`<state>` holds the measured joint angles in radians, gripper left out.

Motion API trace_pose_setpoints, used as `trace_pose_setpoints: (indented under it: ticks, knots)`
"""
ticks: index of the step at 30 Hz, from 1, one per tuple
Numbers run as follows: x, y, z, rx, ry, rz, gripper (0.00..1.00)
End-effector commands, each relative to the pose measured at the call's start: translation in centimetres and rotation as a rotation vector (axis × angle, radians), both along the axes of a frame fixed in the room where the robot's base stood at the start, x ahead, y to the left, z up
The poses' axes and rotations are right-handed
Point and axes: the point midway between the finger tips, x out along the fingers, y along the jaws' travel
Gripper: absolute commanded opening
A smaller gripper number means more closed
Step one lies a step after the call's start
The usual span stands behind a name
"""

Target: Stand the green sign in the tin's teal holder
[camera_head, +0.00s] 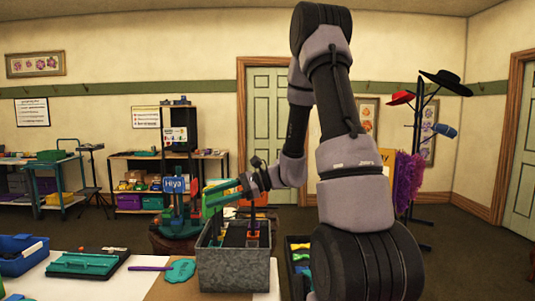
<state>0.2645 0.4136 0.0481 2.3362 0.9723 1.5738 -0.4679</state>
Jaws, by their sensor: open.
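The grey metal tin (233,272) stands on the near table, with coloured uprights and dark dividers inside. A green flat piece (216,197), which looks like the green sign, shows above the tin's left part. I cannot tell whether it is seated in a holder. A teal upright part (213,232) below it may be the teal holder; its opening is hidden. My gripper (252,181) is open above the tin, just right of the green piece. I cannot tell whether it touches the piece.
A teal sign (180,271) with a purple handle lies left of the tin. A teal-topped tray (85,263) and a blue bin (20,256) are farther left. A dark crate (298,262) stands right of the tin. A blue "Hiya" sign (173,184) stands behind.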

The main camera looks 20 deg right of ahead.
Motion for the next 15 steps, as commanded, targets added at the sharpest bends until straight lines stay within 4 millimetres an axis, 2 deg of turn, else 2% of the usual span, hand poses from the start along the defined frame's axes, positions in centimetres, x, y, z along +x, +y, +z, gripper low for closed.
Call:
trace_pose_setpoints:
  ticks: [1,7,11,15]
  knots:
    - [-1.6,0.5,1.5,-0.069,-0.048,0.061,0.49]
    - [-7.6,0.6,4.8,-0.362,-0.215,0.260,0.49]
    - [-10.7,-0.4,6.4,-0.564,-0.339,0.349,0.49]
    - [-13.4,-2.3,8.3,-0.788,-0.490,0.409,0.49]
